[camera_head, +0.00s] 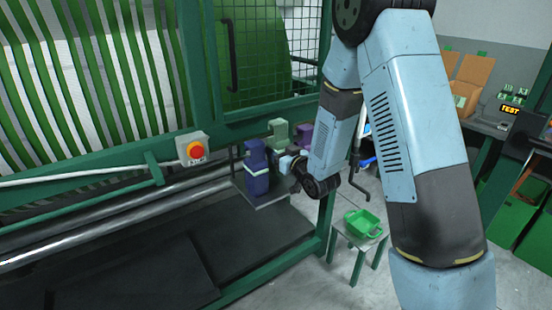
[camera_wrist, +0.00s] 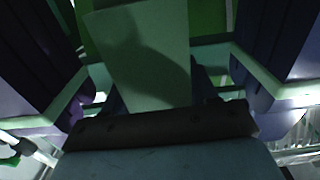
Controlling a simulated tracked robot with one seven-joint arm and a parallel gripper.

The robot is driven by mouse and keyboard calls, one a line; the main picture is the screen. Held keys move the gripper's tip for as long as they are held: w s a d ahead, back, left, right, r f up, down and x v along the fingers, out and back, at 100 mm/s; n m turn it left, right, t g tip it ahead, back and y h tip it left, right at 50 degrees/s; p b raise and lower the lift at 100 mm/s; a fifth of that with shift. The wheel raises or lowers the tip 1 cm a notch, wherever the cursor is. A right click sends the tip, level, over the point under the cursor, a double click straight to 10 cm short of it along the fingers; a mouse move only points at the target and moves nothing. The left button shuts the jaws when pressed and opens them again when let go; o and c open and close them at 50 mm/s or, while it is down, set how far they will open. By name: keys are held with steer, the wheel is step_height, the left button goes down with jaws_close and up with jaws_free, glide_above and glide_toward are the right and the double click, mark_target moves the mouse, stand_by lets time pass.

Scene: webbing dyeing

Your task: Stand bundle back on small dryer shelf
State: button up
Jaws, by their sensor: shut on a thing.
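A pale green bundle (camera_head: 279,130) stands upright at the dryer, between a dark blue bundle (camera_head: 257,178) on its left and a purple bundle (camera_head: 303,133) on its right. My gripper (camera_head: 287,163) is at the front of the green bundle, low down. In the wrist view the green bundle (camera_wrist: 145,45) fills the middle between my gripper's fingers (camera_wrist: 158,100), which are shut on it. Dark purple bundles with pale bands flank it on both sides. The small shelf (camera_head: 268,198) shows under the dark blue bundle. The green bundle's base is hidden, so I cannot tell whether it touches the shelf.
A control box with a red button (camera_head: 193,148) is on the green frame at left. A stool (camera_head: 359,238) with a green basket (camera_head: 363,223) stands below and right. A bench with cardboard boxes (camera_head: 470,75) is at far right. The floor around the stool is clear.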

steer(key=shift+w+a+f, duration=0.15)
steer(key=shift+f, duration=1.65)
steer(key=shift+w, duration=0.1)
steer(key=o, duration=1.3)
steer(key=shift+c, duration=0.2)
